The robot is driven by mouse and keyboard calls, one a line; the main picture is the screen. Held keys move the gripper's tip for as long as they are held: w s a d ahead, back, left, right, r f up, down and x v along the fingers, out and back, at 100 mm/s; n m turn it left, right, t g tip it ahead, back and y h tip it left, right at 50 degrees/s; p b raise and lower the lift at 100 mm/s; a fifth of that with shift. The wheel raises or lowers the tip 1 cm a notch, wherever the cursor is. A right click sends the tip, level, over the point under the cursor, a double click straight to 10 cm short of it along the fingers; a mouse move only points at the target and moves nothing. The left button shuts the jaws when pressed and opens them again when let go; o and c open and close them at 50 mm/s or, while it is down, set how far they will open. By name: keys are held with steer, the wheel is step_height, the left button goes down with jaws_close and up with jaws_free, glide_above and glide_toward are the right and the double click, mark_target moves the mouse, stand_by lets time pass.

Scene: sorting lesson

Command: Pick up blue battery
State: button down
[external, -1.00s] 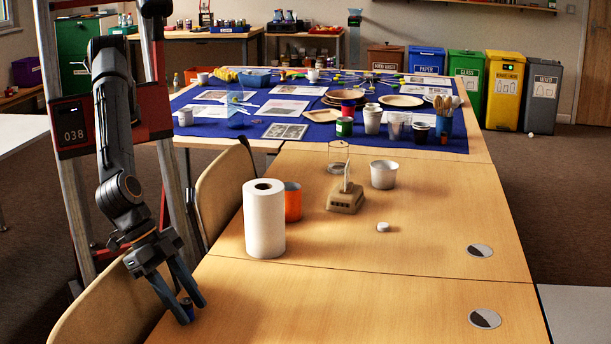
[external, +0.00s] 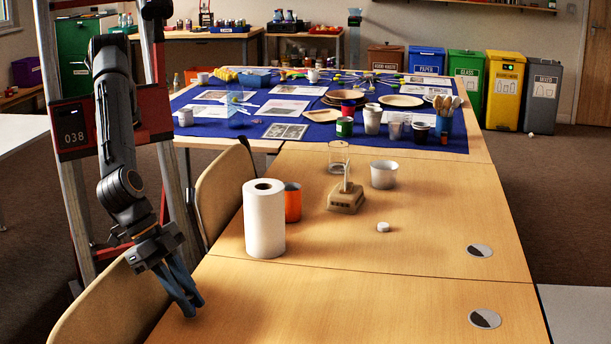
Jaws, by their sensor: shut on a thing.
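My gripper (external: 191,304) is at the near left edge of the wooden table, fingers pointing down and close to the tabletop. The fingers are closed together on the blue battery, which is hidden between them in this view. I cannot tell whether the battery still touches the table.
A white paper roll (external: 264,219) and an orange cup (external: 292,203) stand further back. A beige block-like stand (external: 346,201), a white cup (external: 383,175) and a small white cap (external: 383,227) lie beyond. The near tabletop (external: 350,300) is mostly clear. A chair (external: 110,310) is at left.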

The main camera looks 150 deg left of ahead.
mark_target(188, 295)
step_height(188, 295, up, 6)
steer(key=shift+r+b, duration=0.1)
steer(key=shift+b, duration=0.5)
steer(key=w+a+b, duration=0.6)
steer(key=w+a, duration=0.7)
steer(key=w, duration=0.1)
steer(key=shift+a+f+b, duration=0.25)
steer(key=shift+a+b, duration=0.1)
